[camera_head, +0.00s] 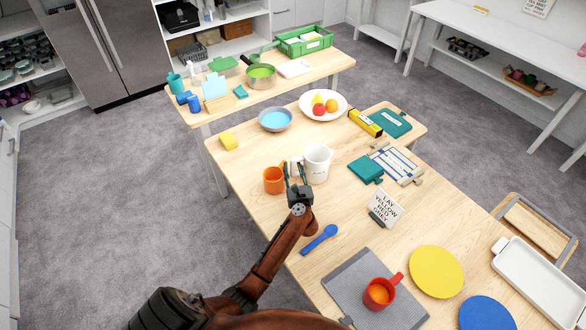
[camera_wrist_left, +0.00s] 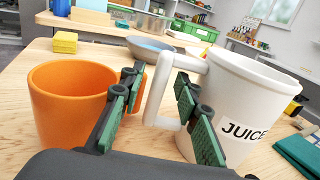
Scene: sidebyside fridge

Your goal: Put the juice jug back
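The juice jug (camera_head: 316,164) is white, upright on the wooden table, with its handle toward the left. In the left wrist view the jug (camera_wrist_left: 235,95) stands at the right with a "JUICE" label. My left gripper (camera_head: 299,178) is at the jug's handle, between the jug and an orange mug. In the left wrist view my left gripper (camera_wrist_left: 158,108) is open, and the white handle (camera_wrist_left: 163,95) shows between its two green-padded fingers. I cannot tell whether either finger touches it. The steel double-door fridge (camera_head: 105,45) stands shut at the upper left. My right gripper is not in view.
The orange mug (camera_head: 274,180) stands close on the left of my gripper. A blue bowl (camera_head: 276,119), a fruit plate (camera_head: 323,106) and a yellow sponge (camera_head: 228,140) lie farther back. A blue spoon (camera_head: 319,239) and a sign (camera_head: 384,207) lie nearer. Grey floor is clear before the fridge.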

